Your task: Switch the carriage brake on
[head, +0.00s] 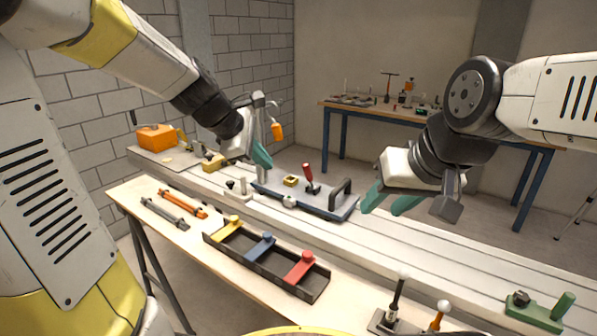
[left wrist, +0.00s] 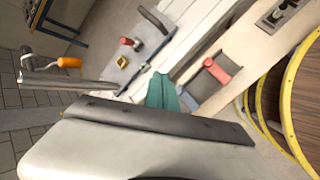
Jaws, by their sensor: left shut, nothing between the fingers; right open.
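The carriage (head: 325,206) is a grey-blue plate on the long pale rail bed, with a black handle (head: 341,193) at its right end. A red-knobbed lever (head: 308,172) stands on it, nearly upright and leaning slightly left. A small yellow block (head: 291,180) and a white-green knob (head: 289,201) sit beside it. I cannot tell which of these is the brake. The left wrist view shows the red knob (left wrist: 128,41) from above. My left gripper (head: 261,157) is shut and empty, above and left of the lever. My right gripper (head: 388,203) is open and empty, right of the black handle.
A dark tray (head: 265,264) with yellow, blue and red pieces lies on the front bench, beside orange and grey bars. A metal post (head: 260,115) with an orange handle (head: 277,130) stands behind my left gripper. A green clamp (head: 539,312) sits right.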

